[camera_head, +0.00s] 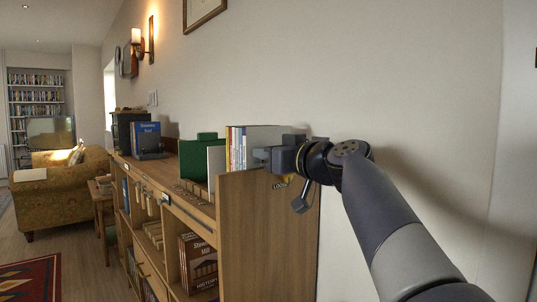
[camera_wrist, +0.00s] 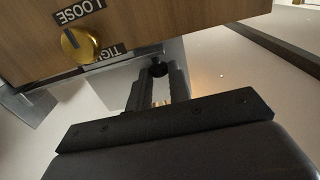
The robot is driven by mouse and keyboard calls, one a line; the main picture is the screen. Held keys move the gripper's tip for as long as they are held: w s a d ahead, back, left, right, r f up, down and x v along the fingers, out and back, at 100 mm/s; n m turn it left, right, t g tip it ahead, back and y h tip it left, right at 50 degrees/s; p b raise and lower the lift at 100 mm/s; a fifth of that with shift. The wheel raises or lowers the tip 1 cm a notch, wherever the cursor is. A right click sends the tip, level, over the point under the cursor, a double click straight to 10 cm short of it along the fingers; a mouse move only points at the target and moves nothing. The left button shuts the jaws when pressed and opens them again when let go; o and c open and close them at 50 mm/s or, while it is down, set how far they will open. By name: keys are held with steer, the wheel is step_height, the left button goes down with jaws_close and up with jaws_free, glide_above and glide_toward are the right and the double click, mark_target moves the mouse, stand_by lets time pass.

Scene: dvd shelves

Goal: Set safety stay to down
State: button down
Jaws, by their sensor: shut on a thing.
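My gripper (camera_head: 270,156) is at the top of the wooden end panel (camera_head: 255,235) of the shelf unit. In the wrist view its two dark fingers (camera_wrist: 158,88) are closed around a small dark round knob (camera_wrist: 158,68). The knob sits beside a grey metal plate (camera_wrist: 136,64) at the panel's edge. No label names the safety stay, so I cannot tell for sure whether this knob is part of it. The fingers and wrist hide most of the held part in the head view.
A brass knob (camera_wrist: 80,45) with LOOSE and TIGHT labels is on the panel close to my fingers. Thin upright cases (camera_head: 237,148) and a green holder (camera_head: 200,152) stand on the shelf top. The wall (camera_head: 420,70) is close behind. Open floor (camera_head: 85,258) lies at the left.

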steer(key=c, duration=1.3)
jaws_free()
steer(key=shift+f, duration=0.15)
steer(key=shift+c, duration=0.2)
steer(key=v, duration=1)
steer(key=shift+s+d, duration=0.25)
steer(key=shift+s, duration=0.1)
steer(key=x, duration=1.1)
steer(key=shift+p, duration=0.3)
